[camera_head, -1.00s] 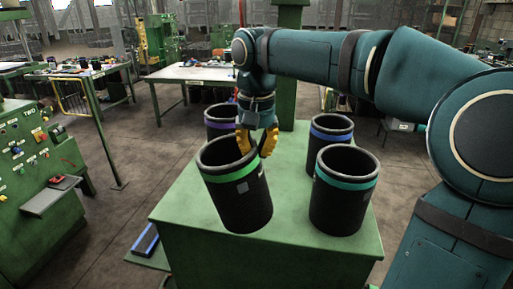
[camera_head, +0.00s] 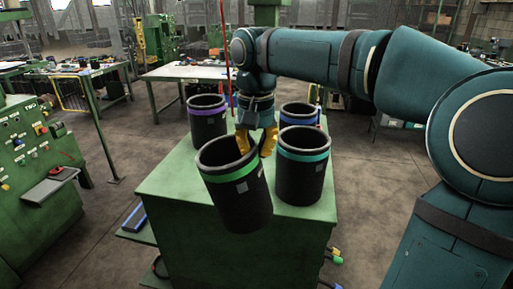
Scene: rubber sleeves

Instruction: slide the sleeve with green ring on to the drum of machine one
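The sleeve with the green ring (camera_head: 236,196) is a black, open-topped cylinder with a green band below its rim and a small grey patch. It leans slightly and overlaps the front edge of the green stand in the view. My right gripper (camera_head: 257,145) has yellow fingertips at the sleeve's far right rim. They are shut on its wall, and the sleeve stays fixed relative to them. The inner fingertip is partly hidden by the sleeve. My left gripper is not in view. No drum of machine one can be made out.
The green stand (camera_head: 172,195) bears sleeves with a purple ring (camera_head: 207,124), a blue ring (camera_head: 300,110) and a teal ring (camera_head: 302,180). The teal one is close right of the held sleeve. A green control console (camera_head: 35,190) stands at left.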

